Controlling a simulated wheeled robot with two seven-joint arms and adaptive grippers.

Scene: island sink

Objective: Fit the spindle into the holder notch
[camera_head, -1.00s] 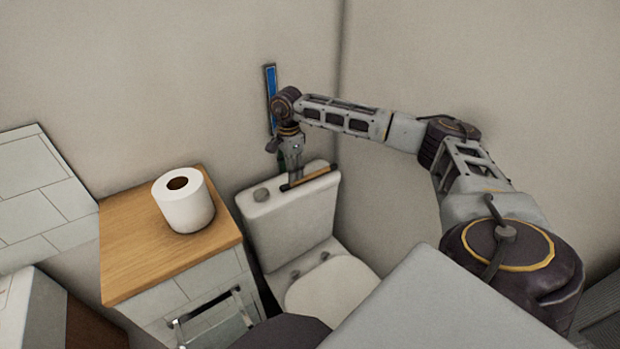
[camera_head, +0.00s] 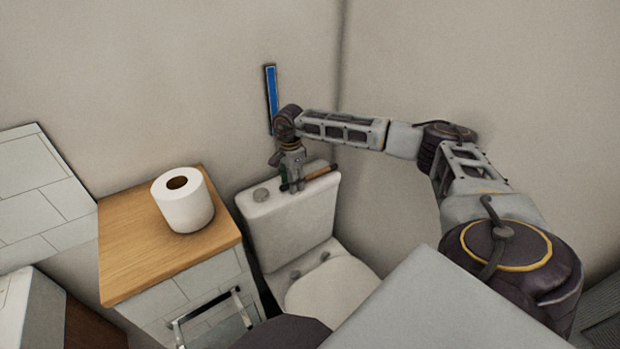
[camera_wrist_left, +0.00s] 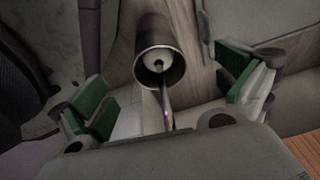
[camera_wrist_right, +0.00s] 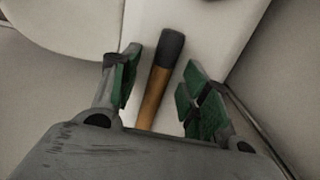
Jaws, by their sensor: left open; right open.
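The spindle (camera_head: 319,173), a wooden rod with dark ends, lies across the top of the toilet tank. My right gripper (camera_head: 292,183) is over its left part, pointing down. In the right wrist view the spindle (camera_wrist_right: 156,92) lies between the two green-padded fingers, which are open with a gap on each side. My left gripper (camera_wrist_left: 165,95) is open; it is out of the head view. A metal tube (camera_wrist_left: 160,65) shows between its fingers. A metal bracket (camera_head: 205,308) on the cabinet front looks like the holder; its notch cannot be made out.
A white paper roll (camera_head: 184,203) stands on the wooden cabinet top (camera_head: 130,258). The toilet tank (camera_head: 293,228) is beside the cabinet, with the toilet lid (camera_head: 330,288) in front. A blue strip (camera_head: 271,92) is on the wall behind my right wrist.

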